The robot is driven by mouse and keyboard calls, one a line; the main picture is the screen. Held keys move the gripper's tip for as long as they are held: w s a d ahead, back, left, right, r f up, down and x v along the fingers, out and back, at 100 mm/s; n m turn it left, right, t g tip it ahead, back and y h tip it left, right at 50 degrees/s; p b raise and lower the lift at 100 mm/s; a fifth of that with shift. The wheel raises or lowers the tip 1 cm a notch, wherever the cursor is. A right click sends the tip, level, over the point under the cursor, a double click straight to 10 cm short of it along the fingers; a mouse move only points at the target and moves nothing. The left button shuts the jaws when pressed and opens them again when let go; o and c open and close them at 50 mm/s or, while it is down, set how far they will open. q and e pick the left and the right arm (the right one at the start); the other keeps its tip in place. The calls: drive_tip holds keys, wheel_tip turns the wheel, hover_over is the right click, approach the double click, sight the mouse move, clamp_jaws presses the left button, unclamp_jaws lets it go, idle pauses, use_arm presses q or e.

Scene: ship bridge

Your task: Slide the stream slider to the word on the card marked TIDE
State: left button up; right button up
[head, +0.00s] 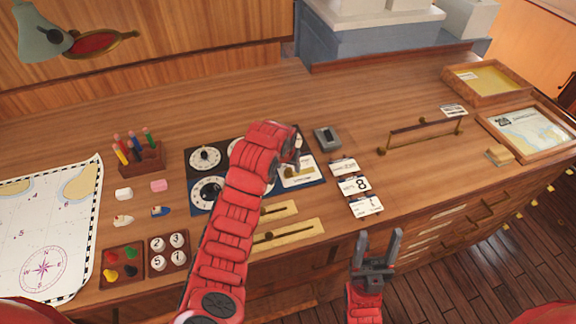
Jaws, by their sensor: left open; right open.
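Two brass slider plates lie at the desk's front: an upper one (281,210) and a lower one (300,232) with a dark knob (268,235) left of its middle. I cannot read which is the stream slider. My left arm covers their left ends. Small white cards, an upper (343,167), a middle one with an 8 (361,184) and a lower (366,206), lie to the right; I cannot make out TIDE. My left gripper (291,163) is partly hidden by its wrist, over the dark dial panel (312,174). My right gripper (380,240) is open and empty, off the desk's front edge.
A dark grey box-like device (327,139) stands behind the cards. A brass rail (420,133), a framed chart (530,132) and a wooden tray (519,90) are at the right. A pencil holder (143,158), token trays (124,280) and a sea chart (30,230) are at the left.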

use_arm(q)
drive_tip(key=shift+w+f, duration=0.25)
drive_tip(key=shift+f, duration=0.45)
clamp_jaws()
idle(1.1)
